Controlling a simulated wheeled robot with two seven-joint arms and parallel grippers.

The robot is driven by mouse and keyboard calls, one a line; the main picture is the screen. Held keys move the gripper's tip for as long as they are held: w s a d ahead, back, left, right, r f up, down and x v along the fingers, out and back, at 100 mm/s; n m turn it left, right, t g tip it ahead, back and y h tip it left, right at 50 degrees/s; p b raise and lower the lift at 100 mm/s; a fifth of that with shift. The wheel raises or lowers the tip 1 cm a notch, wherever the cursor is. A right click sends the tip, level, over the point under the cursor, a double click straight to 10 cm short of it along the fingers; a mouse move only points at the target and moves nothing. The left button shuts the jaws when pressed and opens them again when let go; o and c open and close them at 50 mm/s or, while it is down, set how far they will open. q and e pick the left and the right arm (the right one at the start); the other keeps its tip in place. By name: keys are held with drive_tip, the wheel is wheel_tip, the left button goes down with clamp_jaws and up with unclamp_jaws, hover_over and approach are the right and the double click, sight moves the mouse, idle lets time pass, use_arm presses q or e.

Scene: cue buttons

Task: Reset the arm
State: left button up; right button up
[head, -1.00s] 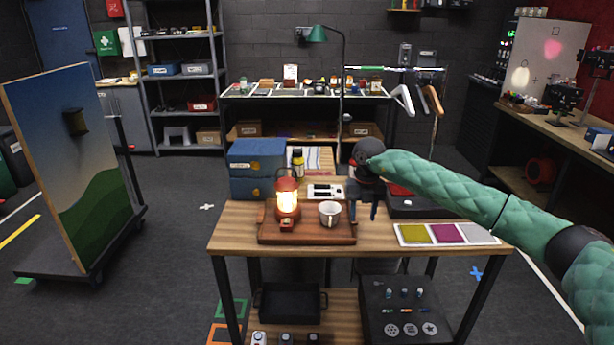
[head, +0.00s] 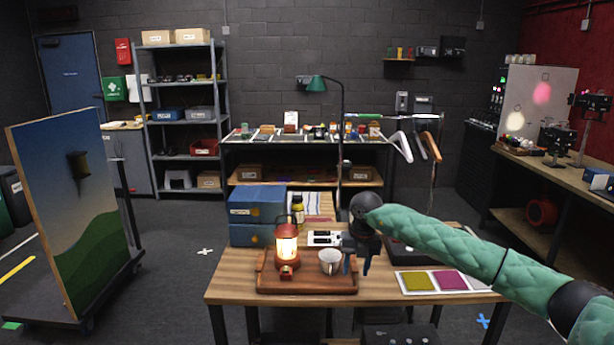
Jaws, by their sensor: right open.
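My right arm in a green quilted sleeve comes in from the right over the wooden table (head: 225,290). Its gripper (head: 357,268) points down, open, with nothing visible between its fingers. It is just right of a light metal cup (head: 330,262); I cannot tell whether they touch. The cup and a lit red lantern (head: 286,248) stand on a wooden tray (head: 307,284). My left gripper is not in view.
Blue drawer boxes (head: 257,207) and a yellow-labelled bottle (head: 298,209) stand behind the tray. A panel of colour swatches (head: 432,281) lies to the right, below my arm. A painted board (head: 75,210) stands on the left. Floor between board and table is mostly clear.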

drive_tip(key=s+a+f+m+t+y, duration=0.1)
drive_tip(key=s+a+f+m+y, duration=0.15)
drive_tip(key=a+f+y, duration=0.4)
drive_tip(key=s+a+f+m+t+y, duration=0.1)
drive_tip(key=s+a+m+t+y, duration=0.2)
drive_tip(key=a, duration=0.6)
drive_tip(key=s+a+f+m+y, duration=0.1)
drive_tip(key=s+a+f+y, duration=0.2)
drive_tip(key=a+y, duration=0.4)
drive_tip(key=s+d+f+m+t+h, duration=0.3)
drive_tip(key=s+d+f+m+h, duration=0.25)
drive_tip(key=f, duration=0.45)
drive_tip(key=s+d+f+m+t+h, duration=0.2)
drive_tip(key=d+f+m+t+h, duration=0.15)
drive_tip(key=d+f+m, duration=0.45)
drive_tip(key=s+d+f+m+t+h, duration=0.2)
drive_tip(key=s+d+f+m+h, duration=0.3)
drive_tip(key=f+m, duration=0.55)
drive_tip(key=s+d+f+m+g+h, duration=0.1)
drive_tip(key=s+d+f+g, duration=0.1)
drive_tip(key=s+f, duration=0.5)
drive_tip(key=s+d+f+m+g, duration=0.1)
drive_tip(key=s+d+f+g, duration=0.2)
drive_tip(key=s, duration=1.4)
drive_tip(key=s+d+f+m+g+h, duration=0.1)
drive_tip(key=s+f+g, duration=0.5)
drive_tip(key=s+f, duration=0.6)
drive_tip(key=shift+d+f+m+h, duration=0.35)
drive_tip(key=shift+d, duration=0.45)
